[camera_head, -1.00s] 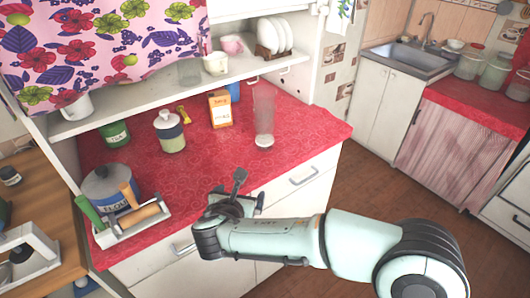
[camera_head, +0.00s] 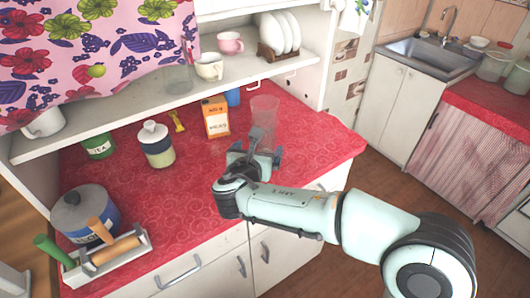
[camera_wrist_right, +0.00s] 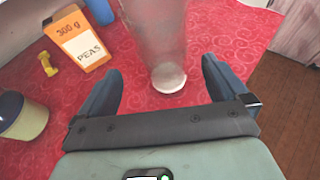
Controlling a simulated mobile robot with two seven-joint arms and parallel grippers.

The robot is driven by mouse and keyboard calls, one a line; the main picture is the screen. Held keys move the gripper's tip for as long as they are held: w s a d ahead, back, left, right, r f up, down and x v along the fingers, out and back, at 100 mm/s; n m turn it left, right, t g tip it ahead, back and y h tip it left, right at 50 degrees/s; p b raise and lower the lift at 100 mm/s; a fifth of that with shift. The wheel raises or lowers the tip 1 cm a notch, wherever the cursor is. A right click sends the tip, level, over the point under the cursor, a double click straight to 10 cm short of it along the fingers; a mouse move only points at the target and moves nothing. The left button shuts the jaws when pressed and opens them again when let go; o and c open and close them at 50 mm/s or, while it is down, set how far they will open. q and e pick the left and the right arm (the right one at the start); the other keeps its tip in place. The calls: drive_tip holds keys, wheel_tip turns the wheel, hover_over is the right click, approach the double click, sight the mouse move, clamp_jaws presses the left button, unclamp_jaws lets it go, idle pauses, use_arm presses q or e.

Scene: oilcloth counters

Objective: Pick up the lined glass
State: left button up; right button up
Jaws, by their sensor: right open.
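The tall clear glass (camera_head: 264,112) stands upright on the red counter, its lower part hidden behind my right gripper in the head view. In the right wrist view the glass (camera_wrist_right: 158,45) has a pale disc at its base and stands just beyond the fingertips, roughly centred between them. I cannot make out lines on it. My right gripper (camera_head: 259,147) is open and empty, with its two fingers (camera_wrist_right: 160,82) spread toward the glass. My left gripper is not in view.
An orange peas box (camera_head: 216,117) stands left of the glass, with a blue item (camera_head: 233,96) behind. A lidded jar (camera_head: 157,145), a green tea tin (camera_head: 99,146) and a flour pot (camera_head: 84,212) stand further left. A shelf (camera_head: 165,105) overhangs the counter's back.

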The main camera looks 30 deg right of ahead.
sight(263, 148)
drive_tip(key=shift+x, duration=1)
drive_tip(key=x, duration=0.3)
drive_tip(key=f+x, duration=0.1)
drive_tip(key=x, duration=0.1)
drive_tip(key=shift+s, duration=0.35)
drive_tip(key=shift+w+d, duration=0.2)
drive_tip(key=shift+w, duration=0.05)
drive_tip(key=shift+r, duration=0.1)
drive_tip(key=c, duration=1.1)
